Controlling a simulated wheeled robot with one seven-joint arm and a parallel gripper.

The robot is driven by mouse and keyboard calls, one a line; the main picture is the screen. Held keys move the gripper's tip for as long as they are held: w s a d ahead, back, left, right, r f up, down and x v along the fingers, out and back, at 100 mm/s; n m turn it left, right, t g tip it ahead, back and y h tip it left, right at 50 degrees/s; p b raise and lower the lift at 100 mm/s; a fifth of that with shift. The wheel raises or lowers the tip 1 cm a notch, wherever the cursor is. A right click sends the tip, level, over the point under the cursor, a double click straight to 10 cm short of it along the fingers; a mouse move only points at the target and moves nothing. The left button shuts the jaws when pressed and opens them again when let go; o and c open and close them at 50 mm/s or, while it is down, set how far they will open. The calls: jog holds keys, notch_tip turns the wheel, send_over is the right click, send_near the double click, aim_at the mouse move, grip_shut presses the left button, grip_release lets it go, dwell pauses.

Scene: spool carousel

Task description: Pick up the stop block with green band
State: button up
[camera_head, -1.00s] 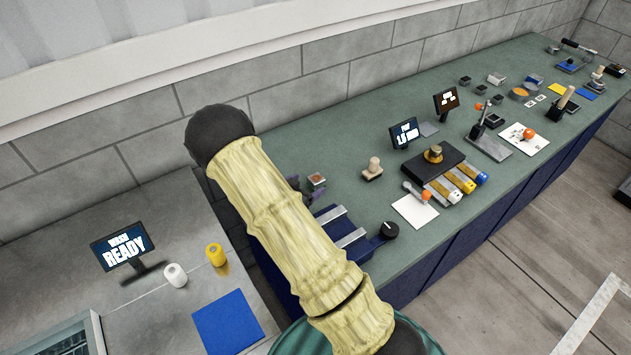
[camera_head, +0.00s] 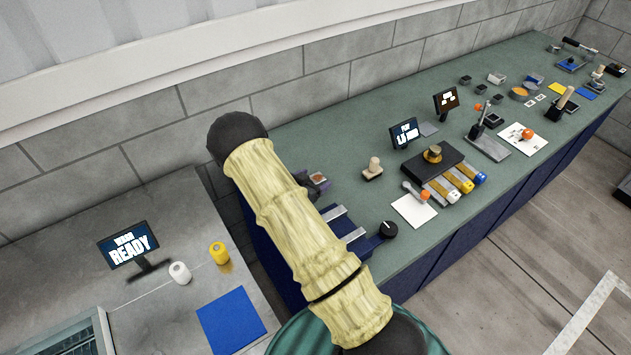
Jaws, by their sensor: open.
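I cannot make out a stop block with a green band in the head view. A grey-purple part of my gripper (camera_head: 322,185) shows just right of my yellow-sleeved arm, over the near left part of the green bench (camera_head: 285,140). The rest of it is hidden behind the arm. It overlaps a small dark block with an orange-brown top (camera_head: 318,177) in the picture; I cannot tell whether they touch. I see nothing held in the gripper.
A blue fixture with pale rails (camera_head: 345,235) and a black knob (camera_head: 388,230) lie right of my arm. A wooden-knobbed stamp (camera_head: 373,169), a white pad (camera_head: 414,210) and two small screens stand farther right. A grey counter with white (camera_head: 180,272) and yellow (camera_head: 219,253) spools is left.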

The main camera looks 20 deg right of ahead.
aim_at(313, 182)
jog(key=shift+c, duration=0.4)
grip_shut()
jog(key=shift+r, duration=0.15)
jog(key=shift+w+r, duration=0.1)
jog(key=shift+r, duration=0.5)
notch_tip(313, 182, up, 7)
jog(key=shift+r+b, duration=0.15)
jog(key=shift+b, duration=0.95)
jog(key=shift+s+r, duration=0.2)
jog(key=shift+r, duration=0.45)
jog(key=shift+w, duration=0.1)
